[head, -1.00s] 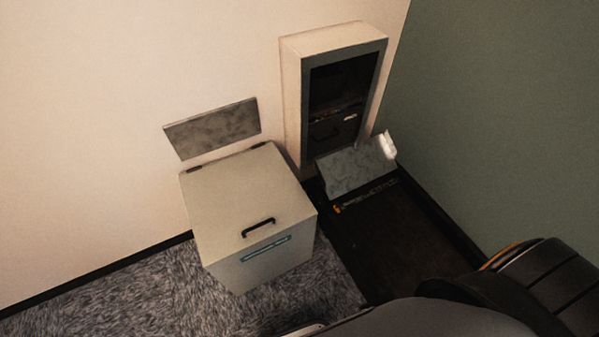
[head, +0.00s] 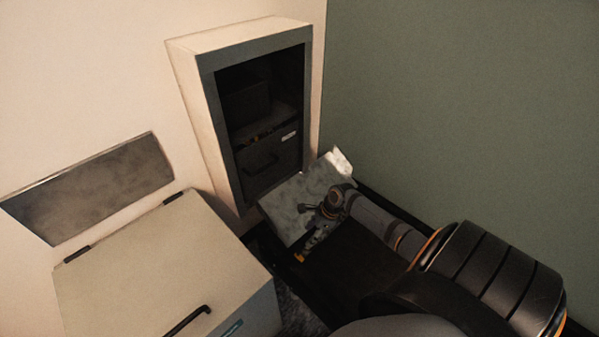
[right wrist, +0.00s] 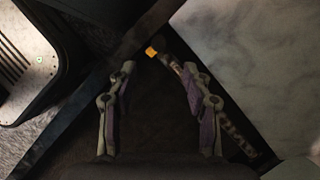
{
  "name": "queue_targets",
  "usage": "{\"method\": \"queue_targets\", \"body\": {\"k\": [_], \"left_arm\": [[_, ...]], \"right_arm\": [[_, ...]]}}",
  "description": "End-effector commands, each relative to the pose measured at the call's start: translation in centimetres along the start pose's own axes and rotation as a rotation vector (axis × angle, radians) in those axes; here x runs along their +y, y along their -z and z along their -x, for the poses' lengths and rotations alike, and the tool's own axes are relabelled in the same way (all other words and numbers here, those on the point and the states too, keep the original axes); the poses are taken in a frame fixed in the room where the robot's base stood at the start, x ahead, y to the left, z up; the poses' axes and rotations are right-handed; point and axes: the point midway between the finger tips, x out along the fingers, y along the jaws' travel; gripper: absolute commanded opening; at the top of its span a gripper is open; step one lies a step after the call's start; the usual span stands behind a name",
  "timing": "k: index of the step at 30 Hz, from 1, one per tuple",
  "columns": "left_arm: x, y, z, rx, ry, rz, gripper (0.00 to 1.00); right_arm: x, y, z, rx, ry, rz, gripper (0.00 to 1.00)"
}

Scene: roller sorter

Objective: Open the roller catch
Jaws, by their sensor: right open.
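What looks like the roller catch is a dark, mottled bar with an orange end (head: 300,257), low at the foot of a tilted grey panel (head: 284,207). In the right wrist view the orange end (right wrist: 151,51) lies beyond and between my fingertips, and the bar runs back behind the right finger. My right gripper (head: 316,230) is over the lower part of the panel, pointing down. In the wrist view my right gripper (right wrist: 158,68) is open, with nothing held. I cannot tell whether a finger touches the bar. My left gripper is out of view.
A wall cabinet (head: 183,75) with a dark opening holds a drawer with a handle (head: 262,166). A cream lidded bin (head: 150,262) stands at left, below a grey wall plate (head: 95,185). A green wall (head: 460,110) bounds the right. The dark floor strip (head: 355,270) looks clear.

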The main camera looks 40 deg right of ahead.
Motion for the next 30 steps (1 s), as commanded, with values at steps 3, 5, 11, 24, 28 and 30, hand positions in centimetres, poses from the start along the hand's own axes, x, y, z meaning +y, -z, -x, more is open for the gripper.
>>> {"method": "queue_targets", "body": {"k": [3,5,11,24,28,30], "left_arm": [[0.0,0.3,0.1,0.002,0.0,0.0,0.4],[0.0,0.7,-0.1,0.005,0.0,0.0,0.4],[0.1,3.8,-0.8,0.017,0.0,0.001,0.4],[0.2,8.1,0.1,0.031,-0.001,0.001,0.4],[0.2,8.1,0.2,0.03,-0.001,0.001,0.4],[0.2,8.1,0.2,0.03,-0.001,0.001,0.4]], "right_arm": [[0.0,-0.1,-0.1,-0.001,-0.002,-0.006,0.5],[0.0,0.0,-0.9,-0.002,-0.002,-0.007,0.5],[0.1,0.0,-5.2,-0.004,-0.002,-0.006,0.5],[0.1,0.0,-10.4,0.001,0.0,-0.002,0.5],[0.1,0.0,-10.4,0.001,0.0,-0.002,0.5],[0.1,0.0,-10.4,0.001,0.0,-0.002,0.5]]}}
